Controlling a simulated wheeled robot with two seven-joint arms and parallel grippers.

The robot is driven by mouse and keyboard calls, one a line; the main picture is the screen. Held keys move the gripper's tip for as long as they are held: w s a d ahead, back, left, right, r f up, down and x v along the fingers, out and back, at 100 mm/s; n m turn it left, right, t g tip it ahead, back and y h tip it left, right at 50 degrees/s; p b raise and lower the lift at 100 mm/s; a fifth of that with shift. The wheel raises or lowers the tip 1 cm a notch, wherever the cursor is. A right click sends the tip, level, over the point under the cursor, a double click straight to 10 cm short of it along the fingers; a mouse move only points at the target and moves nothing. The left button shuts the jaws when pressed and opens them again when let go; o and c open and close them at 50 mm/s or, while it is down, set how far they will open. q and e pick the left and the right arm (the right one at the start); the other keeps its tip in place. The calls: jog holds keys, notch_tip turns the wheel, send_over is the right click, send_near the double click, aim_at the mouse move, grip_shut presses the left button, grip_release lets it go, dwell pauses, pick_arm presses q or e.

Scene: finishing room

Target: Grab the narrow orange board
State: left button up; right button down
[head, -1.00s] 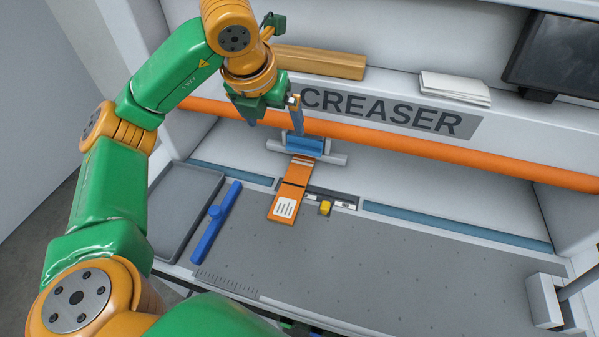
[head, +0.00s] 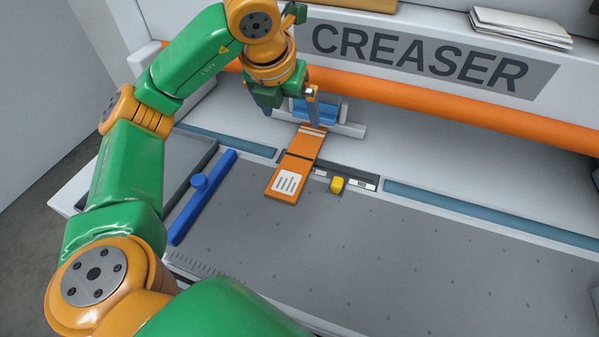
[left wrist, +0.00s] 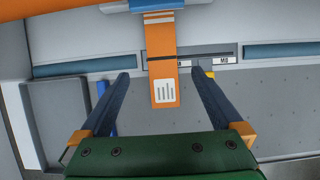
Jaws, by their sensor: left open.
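The narrow orange board (head: 298,161) lies on the grey creaser bed, its far end at the blue clamp (head: 316,112). My left gripper (head: 291,118) is open and empty above the board's far part in the head view. In the left wrist view the board (left wrist: 162,72) shows between the two spread fingers of my left gripper (left wrist: 160,77), which are apart from it. My right gripper is not in view.
A blue bar with a round knob (head: 201,190) lies left of the board. An orange rail (head: 430,103) crosses behind, under the CREASER sign (head: 430,60). The grey bed (head: 400,260) is clear at front right.

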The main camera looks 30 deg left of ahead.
pick_arm(q)
jog(key=b, duration=0.6)
send_near(299, 158)
jog(key=shift+a+f, duration=0.15)
jog(key=shift+f, duration=0.7)
jog(key=shift+w+a+f+p, duration=0.1)
jog(key=shift+w+f+p, duration=0.2)
jog(key=shift+f, duration=0.15)
jog(key=x, duration=0.2)
jog(key=p+x, duration=0.1)
jog(key=x, duration=0.2)
jog(key=shift+w+f, duration=0.1)
jog(key=shift+w, duration=0.25)
jog(key=c, duration=1.3)
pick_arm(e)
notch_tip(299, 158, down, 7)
